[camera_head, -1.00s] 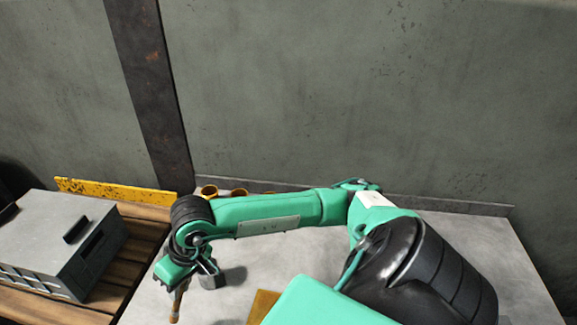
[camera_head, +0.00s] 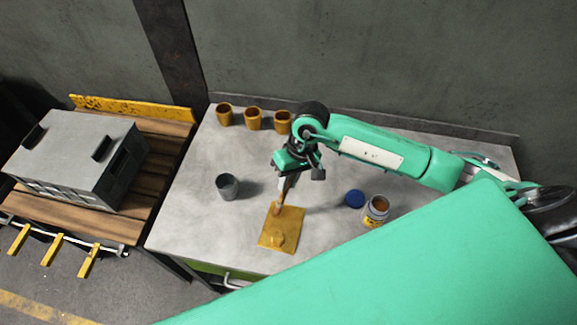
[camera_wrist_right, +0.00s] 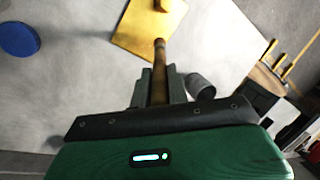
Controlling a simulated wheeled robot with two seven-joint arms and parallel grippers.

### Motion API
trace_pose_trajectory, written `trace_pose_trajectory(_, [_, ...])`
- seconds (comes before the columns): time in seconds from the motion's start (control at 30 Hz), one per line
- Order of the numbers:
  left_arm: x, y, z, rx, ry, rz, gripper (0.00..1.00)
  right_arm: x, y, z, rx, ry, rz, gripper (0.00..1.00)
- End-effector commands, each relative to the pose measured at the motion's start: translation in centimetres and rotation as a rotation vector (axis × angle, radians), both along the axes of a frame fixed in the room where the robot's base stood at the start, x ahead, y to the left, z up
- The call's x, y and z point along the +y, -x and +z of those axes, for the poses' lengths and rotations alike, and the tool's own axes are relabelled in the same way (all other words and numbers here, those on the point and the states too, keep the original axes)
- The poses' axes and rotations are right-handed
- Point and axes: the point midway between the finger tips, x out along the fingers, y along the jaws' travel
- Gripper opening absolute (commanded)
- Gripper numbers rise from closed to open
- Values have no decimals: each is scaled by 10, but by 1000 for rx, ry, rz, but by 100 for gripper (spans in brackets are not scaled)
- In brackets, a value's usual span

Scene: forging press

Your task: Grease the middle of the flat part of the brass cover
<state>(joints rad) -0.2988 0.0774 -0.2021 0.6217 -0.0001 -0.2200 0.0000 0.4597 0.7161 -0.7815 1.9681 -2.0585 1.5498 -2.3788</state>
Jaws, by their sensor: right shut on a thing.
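The brass cover (camera_head: 290,222) is a flat yellow plate with a raised knob near its front edge, lying on the grey table; it also shows at the top of the right wrist view (camera_wrist_right: 130,32). My right gripper (camera_head: 285,186) is shut on a brown-handled brush (camera_head: 277,205), pointing down at the back part of the plate. The brush also shows between the fingers in the right wrist view (camera_wrist_right: 158,82). Whether its tip touches the plate I cannot tell. An open jar (camera_head: 376,211) with brown contents stands to the right. My left gripper is not in view.
A blue lid (camera_head: 355,198) lies beside the jar. A dark grey cup (camera_head: 228,187) stands left of the cover. Three brass cups (camera_head: 253,120) line the table's back. A grey box (camera_head: 70,150) sits on wooden slats at left. The table between cup and front edge is clear.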

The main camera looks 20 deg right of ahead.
Motion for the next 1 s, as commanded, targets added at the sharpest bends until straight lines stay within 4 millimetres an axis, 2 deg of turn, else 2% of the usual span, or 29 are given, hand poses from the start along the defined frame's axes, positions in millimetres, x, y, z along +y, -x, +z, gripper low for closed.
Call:
trace_pose_trajectory(0.03, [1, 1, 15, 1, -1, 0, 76, 5, 1, 6, 24, -6, 10, 0])
trace_pose_trajectory(0.2, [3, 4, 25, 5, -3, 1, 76, 13, 5, -2, 66, -12, 37, 0])
trace_pose_trajectory(0.7, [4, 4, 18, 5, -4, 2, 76, 14, 6, -32, 74, -13, 42, 0])
trace_pose_trajectory(1.0, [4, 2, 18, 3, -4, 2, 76, 14, 5, -33, 73, -13, 42, 0])
